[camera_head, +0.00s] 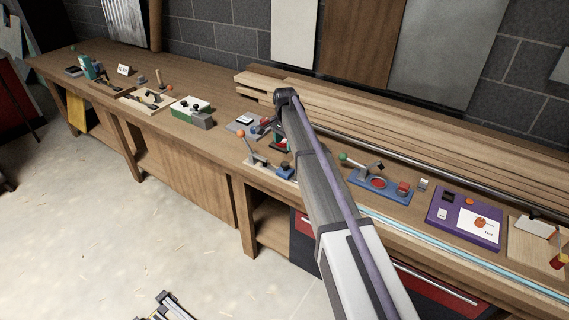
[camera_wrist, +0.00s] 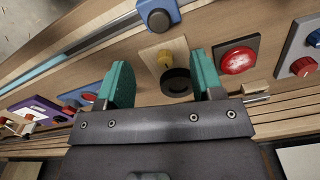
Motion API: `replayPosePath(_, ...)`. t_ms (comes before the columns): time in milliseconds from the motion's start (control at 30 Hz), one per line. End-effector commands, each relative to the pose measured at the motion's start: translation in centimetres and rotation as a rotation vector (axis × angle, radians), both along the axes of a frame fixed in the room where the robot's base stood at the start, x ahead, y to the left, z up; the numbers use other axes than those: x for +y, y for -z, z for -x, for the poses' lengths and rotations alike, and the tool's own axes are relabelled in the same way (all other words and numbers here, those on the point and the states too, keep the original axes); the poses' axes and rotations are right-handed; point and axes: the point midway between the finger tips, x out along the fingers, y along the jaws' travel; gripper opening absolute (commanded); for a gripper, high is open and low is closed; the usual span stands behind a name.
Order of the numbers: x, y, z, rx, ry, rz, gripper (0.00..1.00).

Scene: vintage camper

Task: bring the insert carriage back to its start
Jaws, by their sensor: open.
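My gripper (camera_wrist: 161,59) is open, with its two teal fingers apart in the wrist view. A black round knob (camera_wrist: 177,84) lies in the picture between the fingers, nearer the right one, and neither finger visibly touches it. I cannot tell for certain which part is the insert carriage. In the head view, my arm covers most of the gripper and that spot; a bit of teal finger shows near a lever with an orange ball (camera_head: 240,133).
A red button (camera_wrist: 238,60) on a dark plate is right of the fingers. A blue fixture (camera_head: 378,187) and purple panel (camera_head: 465,217) stand on the bench. Stacked planks (camera_head: 400,140) line the back.

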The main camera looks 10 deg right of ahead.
Motion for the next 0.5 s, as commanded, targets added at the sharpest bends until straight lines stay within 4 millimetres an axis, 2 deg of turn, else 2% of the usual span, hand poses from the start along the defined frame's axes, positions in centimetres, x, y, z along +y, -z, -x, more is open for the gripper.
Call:
replayPosePath(33,0.0,1.7,0.0,0.0,0.0,0.0,0.61)
replayPosePath(300,0.0,8.1,0.1,0.0,-0.001,0.0,0.61)
replayPosePath(400,0.0,9.4,0.1,0.0,-0.001,0.0,0.61)
replayPosePath(500,0.0,9.8,0.1,0.0,-0.001,0.0,0.61)
